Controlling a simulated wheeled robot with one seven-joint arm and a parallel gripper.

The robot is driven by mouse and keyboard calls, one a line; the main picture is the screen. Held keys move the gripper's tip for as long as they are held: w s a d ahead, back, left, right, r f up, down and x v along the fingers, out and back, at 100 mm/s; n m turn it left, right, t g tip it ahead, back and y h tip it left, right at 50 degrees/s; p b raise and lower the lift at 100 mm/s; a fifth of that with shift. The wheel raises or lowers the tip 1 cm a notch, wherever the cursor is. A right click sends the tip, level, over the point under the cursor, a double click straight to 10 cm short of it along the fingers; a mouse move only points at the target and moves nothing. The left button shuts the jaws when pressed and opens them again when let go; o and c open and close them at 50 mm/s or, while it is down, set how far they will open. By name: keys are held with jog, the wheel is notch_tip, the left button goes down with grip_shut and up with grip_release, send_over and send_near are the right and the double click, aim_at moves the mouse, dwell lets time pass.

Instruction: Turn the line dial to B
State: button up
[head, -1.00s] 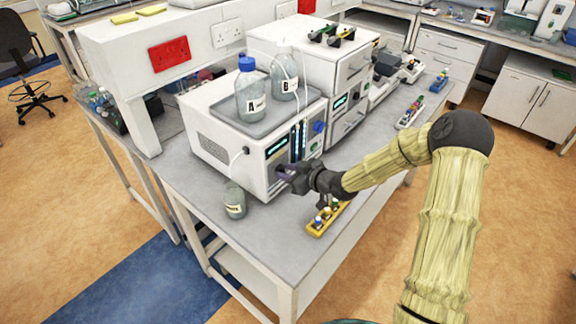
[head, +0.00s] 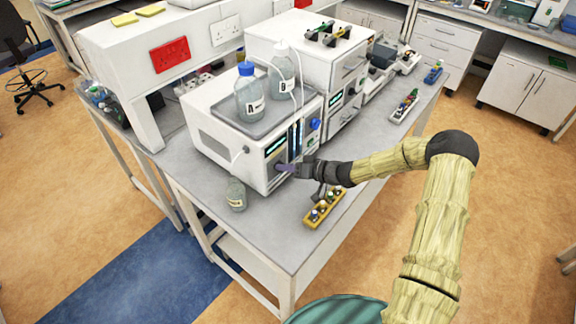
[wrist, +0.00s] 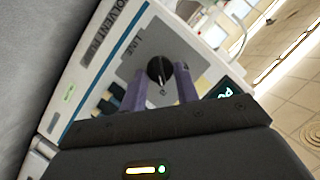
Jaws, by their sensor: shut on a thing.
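The line dial (wrist: 160,70) is a black round knob on a grey panel marked "LINE" in the wrist view. A pale mark shows on its lower edge in the picture. I cannot read any position letters around it. My gripper (wrist: 160,85) has its two purple fingers on either side of the knob, shut on it. In the head view my gripper (head: 284,167) is at the lower front of the white instrument (head: 235,155); the dial is hidden there behind the fingers.
Bottles A (head: 249,92) and B (head: 282,72) stand in a grey tray on the instrument. A small glass bottle (head: 236,194) stands left of my gripper. A yellow rack of vials (head: 322,207) lies below my wrist. The bench's front edge is close.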

jog(key=shift+w+m, duration=0.1)
jog(key=shift+m, duration=0.3)
jog(key=shift+r+g+y, duration=0.1)
jog(key=shift+g+y, duration=0.2)
jog(key=o, duration=1)
jog(key=shift+c, duration=0.2)
jog(key=shift+d, duration=0.1)
jog(key=b+v, duration=0.5)
jog(key=v, duration=1.2)
